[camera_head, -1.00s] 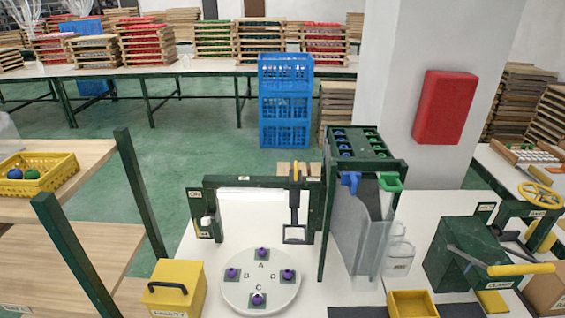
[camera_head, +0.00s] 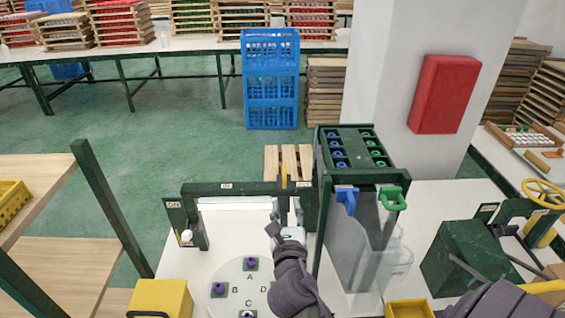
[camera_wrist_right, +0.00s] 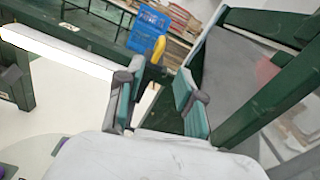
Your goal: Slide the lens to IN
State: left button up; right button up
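The lens hangs from a dark green rail (camera_head: 235,189) at the rail's right part. Its yellow handle (camera_head: 284,176) and dark stem (camera_head: 283,207) show in the head view; its square frame is hidden behind my right gripper (camera_head: 280,231). A small label (camera_head: 226,186), seemingly IN, sits left of the lens on the rail. In the right wrist view my right gripper (camera_wrist_right: 157,103) has its two fingers apart, with nothing visibly clamped. The yellow handle (camera_wrist_right: 158,49) shows beyond them, in the gap. My left gripper is not in view.
A white turntable (camera_head: 238,272) with purple-knobbed pads lies below the rail. A dark green rack (camera_head: 317,235) with a clear bin stands close on the right. A white light bar (camera_head: 235,204) runs under the rail. A yellow box (camera_head: 160,297) stands front left.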

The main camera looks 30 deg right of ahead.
aim_at(285, 177)
jog(key=x, duration=0.2)
jog(key=r+p+x, duration=0.1)
jog(key=x, duration=0.2)
jog(key=shift+w+d, duration=0.15)
jog(key=shift+w, duration=0.05)
jog(key=p+x, duration=0.1)
jog(key=x, duration=0.5)
jog(key=shift+w+d, duration=0.1)
jog(key=shift+w, duration=0.1)
jog(key=shift+x, duration=0.85)
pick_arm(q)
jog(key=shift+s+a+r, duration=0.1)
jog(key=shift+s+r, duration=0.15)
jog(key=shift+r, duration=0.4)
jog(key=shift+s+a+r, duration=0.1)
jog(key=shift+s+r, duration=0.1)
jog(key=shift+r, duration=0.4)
pick_arm(e)
jog(key=shift+f, duration=0.1)
grip_shut()
